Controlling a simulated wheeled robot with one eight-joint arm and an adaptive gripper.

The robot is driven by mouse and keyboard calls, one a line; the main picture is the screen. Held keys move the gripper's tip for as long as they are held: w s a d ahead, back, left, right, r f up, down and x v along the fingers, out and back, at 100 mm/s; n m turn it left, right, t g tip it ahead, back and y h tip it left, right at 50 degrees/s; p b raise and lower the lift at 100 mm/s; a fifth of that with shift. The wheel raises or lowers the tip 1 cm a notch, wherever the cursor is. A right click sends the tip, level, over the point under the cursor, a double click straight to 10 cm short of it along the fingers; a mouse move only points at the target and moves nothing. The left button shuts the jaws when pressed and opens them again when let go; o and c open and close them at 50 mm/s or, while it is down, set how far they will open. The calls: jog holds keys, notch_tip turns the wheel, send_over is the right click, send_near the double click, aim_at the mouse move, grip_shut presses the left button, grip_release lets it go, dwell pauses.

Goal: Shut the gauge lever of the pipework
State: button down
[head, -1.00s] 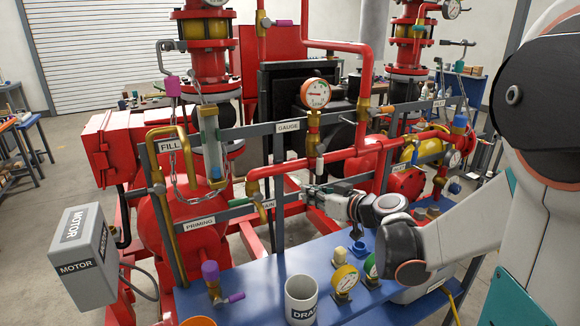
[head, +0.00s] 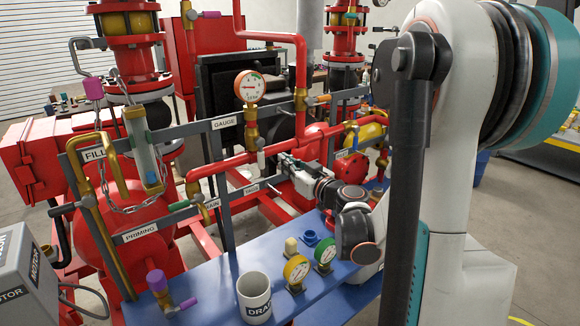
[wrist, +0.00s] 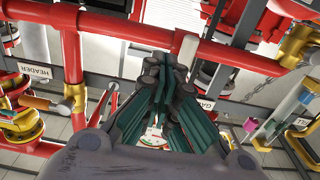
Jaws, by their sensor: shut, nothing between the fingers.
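The pressure gauge (head: 249,87) stands on a brass valve (head: 250,127) beside the GAUGE label (head: 224,123). The gauge lever (head: 261,157) is a small pale handle hanging down below that valve, in front of the red pipe. In the wrist view a pale handle (wrist: 187,46), apparently this lever, crosses the red pipe just beyond the fingertips. My gripper (head: 283,158) is shut and empty, just right of the lever in the head view. It also shows in the wrist view (wrist: 165,66). Whether it touches the lever cannot be told.
The red pipe (head: 225,163) runs right behind the fingertips. A brass valve with a green lever (head: 180,205) is at left. The blue bench (head: 205,292) below carries a mug (head: 254,297) and small gauges. My arm covers the right side.

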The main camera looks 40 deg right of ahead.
jog(key=shift+w+a+p, duration=0.15)
jog(key=shift+w+p, duration=0.25)
jog(key=shift+w, duration=2.85)
jog(key=shift+a+f, duration=0.25)
jog(key=shift+a, duration=1)
jog(key=shift+a+f, duration=0.2)
jog(key=shift+a, duration=1)
jog(key=shift+a+r, duration=0.3)
jog(key=shift+a, duration=0.3)
jog(key=shift+a+r, duration=0.25)
jog(key=shift+a, duration=0.9)
send_near(253, 159)
jog(key=s+a, duration=0.1)
jog(key=s+a+r, duration=0.1)
jog(key=a, duration=0.1)
jog(key=shift+s+a+r+b, duration=0.1)
jog(key=shift+s+a+b, duration=0.05)
jog(key=shift+s+b, duration=0.15)
